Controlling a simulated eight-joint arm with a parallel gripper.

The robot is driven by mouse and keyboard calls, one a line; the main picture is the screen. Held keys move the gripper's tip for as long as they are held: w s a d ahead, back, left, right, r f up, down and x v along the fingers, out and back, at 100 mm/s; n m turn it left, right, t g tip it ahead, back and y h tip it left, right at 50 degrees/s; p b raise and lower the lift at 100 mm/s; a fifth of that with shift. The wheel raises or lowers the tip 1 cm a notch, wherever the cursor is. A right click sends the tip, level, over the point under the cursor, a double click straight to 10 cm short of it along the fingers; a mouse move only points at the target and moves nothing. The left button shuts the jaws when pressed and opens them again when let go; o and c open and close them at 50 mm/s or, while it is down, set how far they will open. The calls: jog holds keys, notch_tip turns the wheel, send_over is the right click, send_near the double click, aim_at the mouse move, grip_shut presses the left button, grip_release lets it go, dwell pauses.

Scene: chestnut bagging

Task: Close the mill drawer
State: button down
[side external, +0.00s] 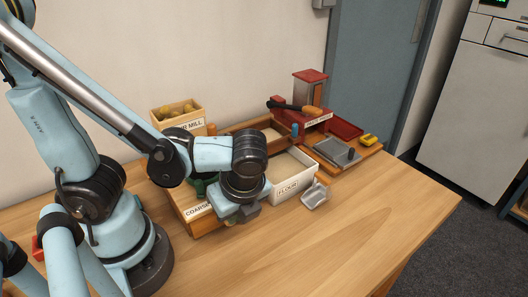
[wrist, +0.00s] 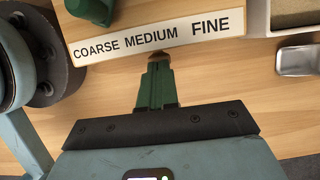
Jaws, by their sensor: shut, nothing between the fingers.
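The mill's wooden front carries a strip labelled COARSE, MEDIUM, FINE (wrist: 158,37) in the wrist view; part of that strip shows in the side view (side external: 198,211). My gripper (wrist: 160,68) is shut and empty, its green fingers pointing at the strip's lower edge near MEDIUM. A small brown knob-like piece (wrist: 160,56) sits at the fingertips; I cannot tell whether they touch it. A green part of the mill (wrist: 92,8) stands behind the strip. In the side view my arm covers much of the mill, so how far its drawer is open cannot be told.
A white FLOUR bin (side external: 291,182) stands right of the mill, with a metal scoop (side external: 314,195) before it. A crate of chestnuts (side external: 178,112) is behind the mill. A red-topped device (side external: 310,88) and red tray (side external: 345,129) stand farther back. The table's right front is clear.

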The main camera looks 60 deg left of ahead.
jog(key=shift+d, duration=0.15)
jog(key=d, duration=0.4)
jog(key=shift+r, duration=0.2)
jog(key=d+f+v, duration=0.1)
jog(key=d+v, duration=0.1)
jog(key=v, duration=0.8)
jog(key=x, duration=0.9)
jog(key=shift+a+r, duration=0.15)
jog(key=shift+a, duration=0.1)
jog(key=a, duration=0.3)
jog(key=shift+f, duration=0.3)
jog(key=shift+a, duration=0.6)
jog(key=shift+a+f, duration=0.1)
jog(key=shift+a, duration=1.35)
